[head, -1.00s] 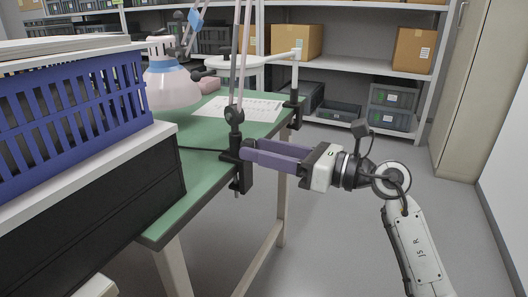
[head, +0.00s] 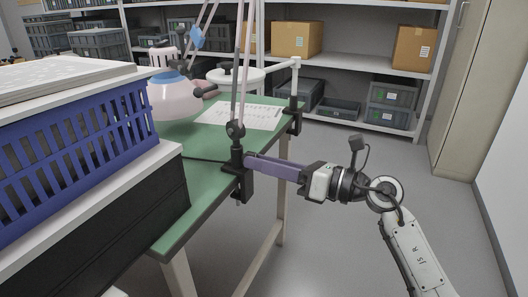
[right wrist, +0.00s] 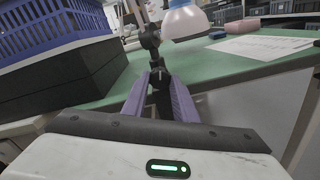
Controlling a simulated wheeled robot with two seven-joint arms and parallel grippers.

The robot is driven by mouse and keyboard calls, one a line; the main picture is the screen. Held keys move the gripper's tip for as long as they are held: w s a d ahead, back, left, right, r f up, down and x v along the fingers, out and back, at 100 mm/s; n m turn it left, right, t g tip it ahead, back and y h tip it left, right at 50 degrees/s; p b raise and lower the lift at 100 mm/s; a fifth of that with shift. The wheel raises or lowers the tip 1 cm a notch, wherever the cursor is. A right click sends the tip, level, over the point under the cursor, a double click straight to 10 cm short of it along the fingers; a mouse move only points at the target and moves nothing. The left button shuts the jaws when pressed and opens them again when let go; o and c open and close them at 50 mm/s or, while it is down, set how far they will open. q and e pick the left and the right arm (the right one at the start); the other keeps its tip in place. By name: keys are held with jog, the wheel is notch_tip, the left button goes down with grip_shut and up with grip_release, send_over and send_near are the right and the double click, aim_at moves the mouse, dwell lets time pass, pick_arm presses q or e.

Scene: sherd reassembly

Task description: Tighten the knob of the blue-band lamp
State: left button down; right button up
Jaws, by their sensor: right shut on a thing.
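The blue-band lamp has a pale pink-white shade (head: 172,98) with a blue band; it also shows in the right wrist view (right wrist: 185,20). Its thin paired arms rise from a black clamp (head: 240,188) on the table's near right edge. My right gripper (head: 250,161) reaches in from the right, its purple fingers at the clamp. In the right wrist view the fingers (right wrist: 160,82) are shut on a dark knob (right wrist: 160,77) below the lamp's black joint. The fingers mostly hide the knob in the head view. My left gripper is not in view.
A blue crate (head: 80,150) stands on a black case (head: 120,215) at the left. A second clamp (head: 293,118) with a white arm holds the table's far right edge. A printed sheet (head: 243,115) lies on the green table (head: 200,140). Floor right of the table is clear.

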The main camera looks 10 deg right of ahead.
jog(key=o, duration=1.1)
jog(key=shift+c, duration=0.2)
jog(key=shift+s+d, duration=0.1)
jog(key=shift+d, duration=0.05)
jog(key=v, duration=1)
jog(key=shift+p, duration=0.45)
